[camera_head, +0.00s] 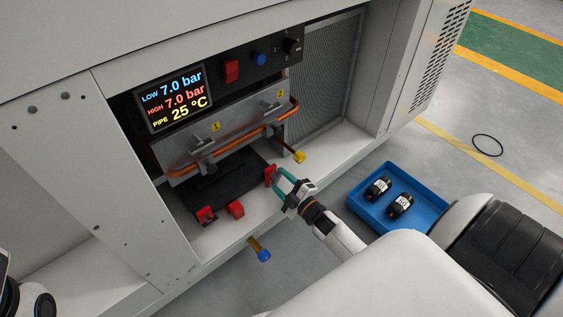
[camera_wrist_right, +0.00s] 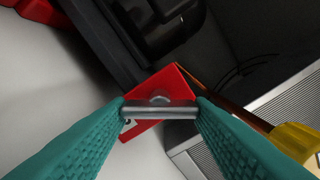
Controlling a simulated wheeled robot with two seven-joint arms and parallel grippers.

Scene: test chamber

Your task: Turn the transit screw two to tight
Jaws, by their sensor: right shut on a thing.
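A red bracket (camera_head: 270,174) stands at the right end of the black compressor base (camera_head: 225,187) in the open cabinet bay. In the right wrist view, the red bracket (camera_wrist_right: 172,84) carries a silver screw with a crossbar (camera_wrist_right: 160,109). My right gripper (camera_head: 277,177) has teal fingers, and in the wrist view (camera_wrist_right: 161,112) they are closed on the ends of this crossbar. The number on the bracket's small white label is not readable. Two more red brackets (camera_head: 237,209) (camera_head: 206,214) sit at the base's front left. My left gripper is outside the frames.
A display (camera_head: 174,98) reads low 7.0 bar, high 7.0 bar, pipe 25 °C. Copper pipe (camera_head: 228,140) runs above the base. A yellow-capped fitting (camera_head: 299,157) is close behind my right gripper. A blue-ended fitting (camera_head: 261,251) projects in front. A blue tray (camera_head: 421,179) holds two black cylinders.

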